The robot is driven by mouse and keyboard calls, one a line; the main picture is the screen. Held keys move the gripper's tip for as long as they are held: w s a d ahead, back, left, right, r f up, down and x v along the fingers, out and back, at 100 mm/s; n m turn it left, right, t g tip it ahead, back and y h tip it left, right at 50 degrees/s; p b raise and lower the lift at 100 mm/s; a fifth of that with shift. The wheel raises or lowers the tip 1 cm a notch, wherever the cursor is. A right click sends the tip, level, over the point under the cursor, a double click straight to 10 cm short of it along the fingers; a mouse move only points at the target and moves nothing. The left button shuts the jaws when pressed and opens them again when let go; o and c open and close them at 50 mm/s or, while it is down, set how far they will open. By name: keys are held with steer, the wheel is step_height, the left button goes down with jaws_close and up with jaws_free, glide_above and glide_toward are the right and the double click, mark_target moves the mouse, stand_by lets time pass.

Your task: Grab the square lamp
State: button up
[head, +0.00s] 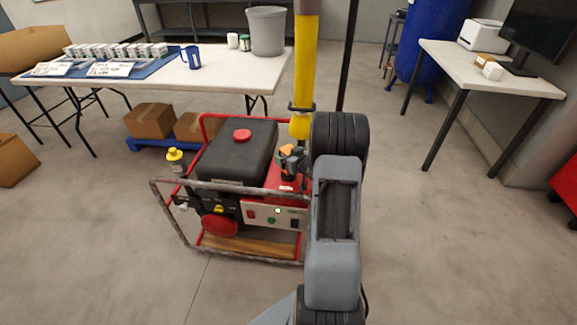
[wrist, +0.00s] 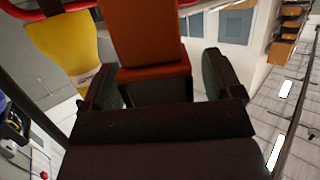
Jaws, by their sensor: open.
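An orange, square-edged block (wrist: 143,38), which looks like the square lamp, stands between my gripper's two fingers in the wrist view. My gripper (wrist: 162,78) is open, with one dark finger on each side of the block. I cannot tell whether either finger touches it. In the head view a small orange and dark shape (head: 291,152) shows at my gripper, left of my black wrist joint and above the generator's red right part. My arm hides part of this spot, and the gripper and lamp are hard to separate there.
The generator (head: 237,152) has a tubular frame, a black top and a red cap. A yellow post (head: 304,75) rises close behind the gripper; a yellow-topped fitting (head: 175,160) stands at the left.

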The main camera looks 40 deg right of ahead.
steer(key=shift+c, duration=0.4)
steer(key=c, duration=1)
steer(key=shift+c, duration=1)
steer(key=shift+r, duration=0.2)
